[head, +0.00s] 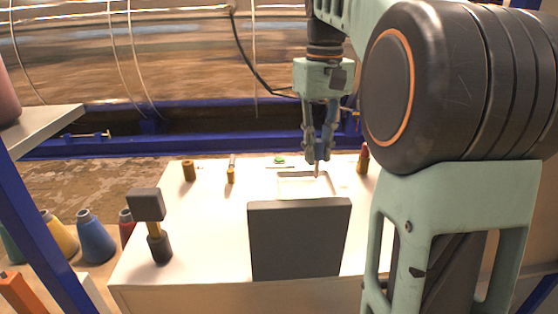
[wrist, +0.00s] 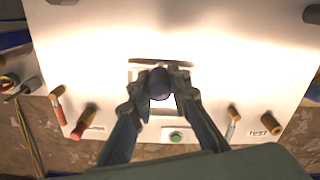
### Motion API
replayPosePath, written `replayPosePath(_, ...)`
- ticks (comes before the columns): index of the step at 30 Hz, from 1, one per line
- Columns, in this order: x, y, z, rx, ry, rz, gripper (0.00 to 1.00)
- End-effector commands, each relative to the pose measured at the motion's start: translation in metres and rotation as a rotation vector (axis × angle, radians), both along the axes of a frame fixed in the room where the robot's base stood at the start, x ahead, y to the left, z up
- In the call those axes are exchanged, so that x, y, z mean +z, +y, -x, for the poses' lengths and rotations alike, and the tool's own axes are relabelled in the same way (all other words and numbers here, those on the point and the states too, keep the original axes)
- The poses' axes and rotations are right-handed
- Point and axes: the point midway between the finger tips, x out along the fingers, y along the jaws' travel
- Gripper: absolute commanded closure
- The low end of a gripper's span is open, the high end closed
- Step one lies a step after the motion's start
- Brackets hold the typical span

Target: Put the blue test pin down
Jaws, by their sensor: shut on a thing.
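My gripper (head: 318,158) points down over the white table (head: 215,235). Its fingers are shut on the blue test pin, whose dark blue rounded end (wrist: 160,83) shows between the fingertips in the wrist view. In the head view the fingers mostly hide the pin; only a small pale tip (head: 317,170) shows below them. The pin is over or at a pale square frame (head: 292,175) on the table. I cannot tell whether the pin touches it.
A brass holder (head: 189,170) by a "test" label and a smaller pin (head: 231,175) stand left of the frame. A red-ended holder (head: 363,160) stands right. A green button (head: 279,159) lies behind. A dark panel (head: 299,240) and a block-topped post (head: 150,215) stand in front.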

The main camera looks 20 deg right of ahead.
Motion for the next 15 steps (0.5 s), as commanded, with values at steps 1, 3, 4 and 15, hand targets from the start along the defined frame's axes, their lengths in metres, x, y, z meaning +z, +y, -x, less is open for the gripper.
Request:
replayPosePath(1, -0.003, -0.001, -0.012, 0.001, 0.003, -0.001, 1.00)
replayPosePath(3, -0.011, -0.003, -0.026, 0.001, 0.004, -0.002, 1.00)
replayPosePath(4, -0.019, -0.004, -0.030, 0.000, 0.004, -0.002, 1.00)
replayPosePath(15, -0.061, -0.009, -0.064, -0.001, 0.001, 0.000, 1.00)
